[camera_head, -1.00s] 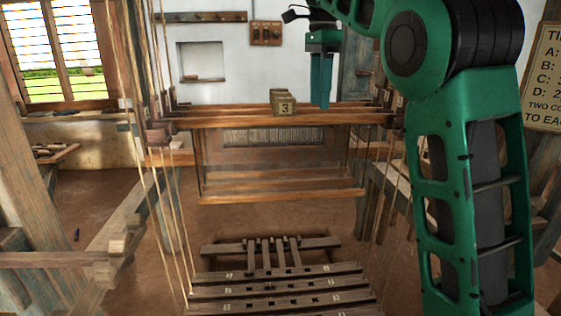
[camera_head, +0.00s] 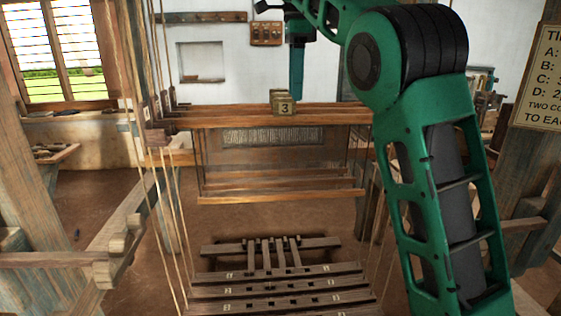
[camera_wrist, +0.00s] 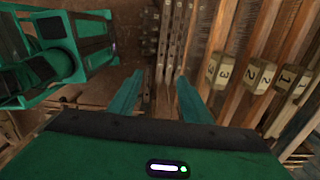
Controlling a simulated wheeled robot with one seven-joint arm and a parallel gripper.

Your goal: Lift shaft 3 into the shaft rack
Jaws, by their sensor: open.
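Shaft 3 (camera_head: 235,121) is the nearest of the long wooden bars hanging across the loom, its ends held by cords. Its block marked 3 (camera_head: 286,109) stands at mid-length, and shows in the wrist view (camera_wrist: 222,72) beside blocks marked 2 (camera_wrist: 258,76) and 1 (camera_wrist: 290,82). My gripper (camera_head: 296,88) points down near that block, its tips about level with or just above it; depth is unclear. In the wrist view my gripper (camera_wrist: 157,98) has its two green fingers apart with nothing between; the shafts lie right of them. I cannot surely pick out the shaft rack.
A pegged rail (camera_head: 200,17) and a small wooden panel (camera_head: 266,33) are on the back wall. Cords (camera_head: 172,200) run down at the left. Several numbered treadles (camera_head: 280,285) lie below. A sign (camera_head: 541,75) is at the right edge.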

